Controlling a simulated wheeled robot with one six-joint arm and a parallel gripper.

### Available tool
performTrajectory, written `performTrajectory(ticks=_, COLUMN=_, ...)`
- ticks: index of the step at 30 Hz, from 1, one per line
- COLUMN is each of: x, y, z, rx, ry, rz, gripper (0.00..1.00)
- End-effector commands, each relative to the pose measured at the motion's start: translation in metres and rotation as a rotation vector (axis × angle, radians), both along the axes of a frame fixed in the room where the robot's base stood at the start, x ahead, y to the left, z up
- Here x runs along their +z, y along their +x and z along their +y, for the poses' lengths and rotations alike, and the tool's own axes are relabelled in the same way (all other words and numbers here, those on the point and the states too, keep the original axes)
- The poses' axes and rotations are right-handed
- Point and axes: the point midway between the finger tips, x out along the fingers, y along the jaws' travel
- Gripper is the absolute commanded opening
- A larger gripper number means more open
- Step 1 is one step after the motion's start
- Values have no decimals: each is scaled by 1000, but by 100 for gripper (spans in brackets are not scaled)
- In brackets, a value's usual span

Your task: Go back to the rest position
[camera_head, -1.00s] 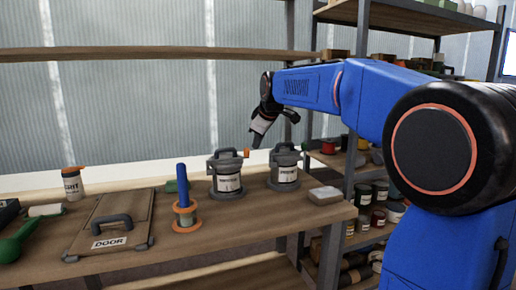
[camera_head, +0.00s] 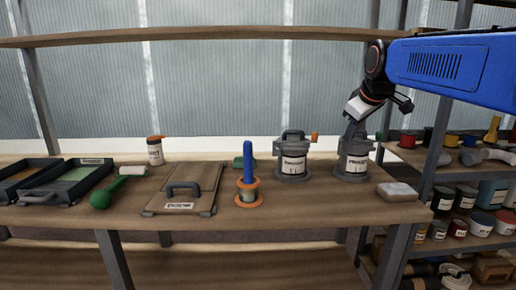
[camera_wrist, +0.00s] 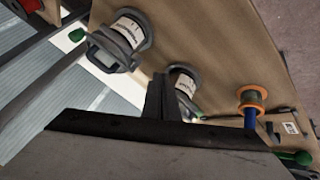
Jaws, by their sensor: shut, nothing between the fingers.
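My gripper (camera_head: 352,132) hangs at the end of my blue arm, pointing down near the top of the right grey canister (camera_head: 354,158). In the head view it overlaps that canister's handle, and I cannot tell whether they touch. In the wrist view my gripper (camera_wrist: 164,92) shows its dark fingers together with nothing held. A second grey canister (camera_head: 293,164) stands upright to the left on the workbench (camera_head: 330,208), with an orange-tipped part at its top. Both canisters also show in the wrist view, beyond the fingers.
A blue-handled tool with orange rings (camera_head: 248,190), a panel labelled DOOR (camera_head: 190,192), a green scoop (camera_head: 103,197), an orange-capped bottle (camera_head: 155,152) and dark trays (camera_head: 75,180) sit on the bench. A pale block (camera_head: 397,191) lies near its right end. Shelves with cans stand at right.

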Motion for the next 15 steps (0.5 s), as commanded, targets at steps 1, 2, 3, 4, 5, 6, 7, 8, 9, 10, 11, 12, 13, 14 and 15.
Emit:
performTrajectory(ticks=1, x=-10, y=-22, z=1, rx=-25, ry=18, rz=11, gripper=0)
performTrajectory(ticks=2, x=-17, y=-34, z=1, rx=-44, ry=30, rz=18, gripper=0)
performTrajectory(ticks=3, x=-25, y=-49, z=1, rx=-67, ry=45, rz=28, gripper=0)
performTrajectory(ticks=4, x=-33, y=-61, z=2, rx=-83, ry=56, rz=36, gripper=0)
performTrajectory(ticks=5, x=-40, y=-72, z=2, rx=-100, ry=67, rz=43, gripper=0)
performTrajectory(ticks=6, x=-49, y=-88, z=2, rx=-124, ry=81, rz=53, gripper=0)
performTrajectory(ticks=7, x=-58, y=-99, z=3, rx=-143, ry=93, rz=61, gripper=0)
performTrajectory(ticks=8, x=-65, y=-111, z=3, rx=-159, ry=104, rz=68, gripper=0)
performTrajectory(ticks=9, x=-76, y=-126, z=3, rx=-183, ry=117, rz=77, gripper=0)
performTrajectory(ticks=10, x=-84, y=-137, z=3, rx=-201, ry=127, rz=85, gripper=0)
performTrajectory(ticks=11, x=-92, y=-149, z=3, rx=-219, ry=138, rz=91, gripper=0)
performTrajectory(ticks=12, x=-103, y=-164, z=3, rx=-243, ry=151, rz=101, gripper=0)
performTrajectory(ticks=13, x=-112, y=-175, z=4, rx=-260, ry=161, rz=109, gripper=0)
performTrajectory(ticks=14, x=-121, y=-186, z=4, rx=-279, ry=171, rz=114, gripper=0)
performTrajectory(ticks=15, x=-133, y=-201, z=4, rx=-304, ry=184, rz=124, gripper=0)
